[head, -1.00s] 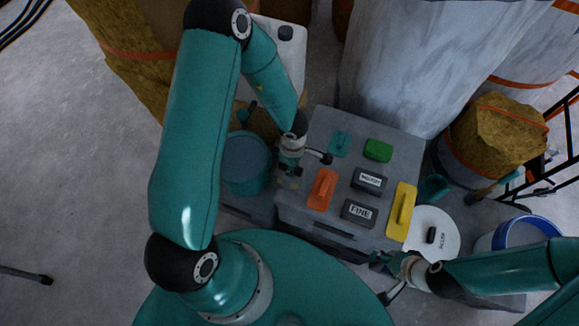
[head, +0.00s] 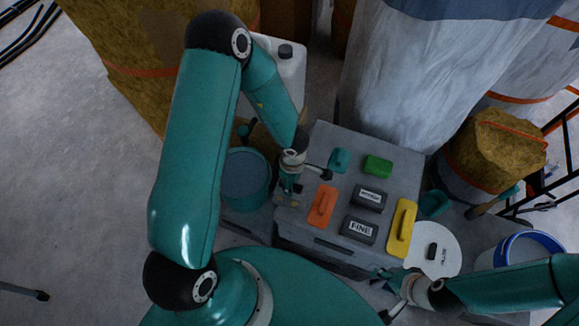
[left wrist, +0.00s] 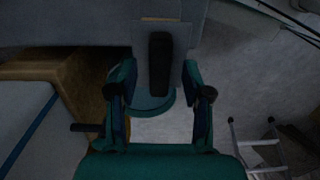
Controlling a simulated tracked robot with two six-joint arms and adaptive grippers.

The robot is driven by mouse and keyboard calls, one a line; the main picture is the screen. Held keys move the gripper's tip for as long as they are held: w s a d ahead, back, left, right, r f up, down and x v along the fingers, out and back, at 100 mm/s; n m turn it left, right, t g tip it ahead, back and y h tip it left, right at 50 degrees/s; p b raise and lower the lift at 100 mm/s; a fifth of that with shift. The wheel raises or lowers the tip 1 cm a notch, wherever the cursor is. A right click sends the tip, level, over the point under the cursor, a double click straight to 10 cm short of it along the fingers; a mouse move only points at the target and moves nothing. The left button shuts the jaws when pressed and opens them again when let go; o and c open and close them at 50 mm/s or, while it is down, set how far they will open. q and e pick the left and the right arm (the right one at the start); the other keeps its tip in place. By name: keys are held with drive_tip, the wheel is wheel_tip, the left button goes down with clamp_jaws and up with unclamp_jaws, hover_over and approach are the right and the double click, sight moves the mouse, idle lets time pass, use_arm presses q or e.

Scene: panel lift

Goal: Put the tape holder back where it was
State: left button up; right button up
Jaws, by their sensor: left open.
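No object is clearly recognisable as the tape holder. A small teal piece (head: 339,160) lies at the back left of the grey box top. My left gripper (head: 289,192) is at the box's left edge, beside a small beige piece (head: 289,204) that it partly hides. In the left wrist view my left gripper (left wrist: 157,88) is open, with a dark oblong grip (left wrist: 160,62) on a pale plate (left wrist: 145,35) seen between its fingers. No finger visibly touches the grip. My right gripper (head: 384,277) is at the box's front right corner; its small fingers do not show whether they are apart.
The grey box (head: 320,142) also carries a green block (head: 377,165), an orange float (head: 322,206), a yellow float (head: 401,227) and dark blocks, one marked FINE (head: 359,229). A teal bucket (head: 246,180) stands left. A white lid (head: 447,250) and blue-rimmed bucket (head: 534,243) are right.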

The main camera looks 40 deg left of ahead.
use_arm(q)
wheel_tip(320, 180, up, 10)
drive_tip(key=p, duration=0.4)
drive_tip(key=s+d+f+m+h, duration=0.4)
drive_tip(key=s+d+f+m, duration=0.2)
drive_tip(key=m, duration=1.2)
drive_tip(key=s+d, duration=0.2)
drive_tip(key=d, duration=0.2)
drive_tip(key=shift+s+d+f+m+t+p, duration=0.15)
drive_tip(key=shift+s+d+m+t+p, duration=0.15)
drive_tip(key=shift+s+t, duration=0.1)
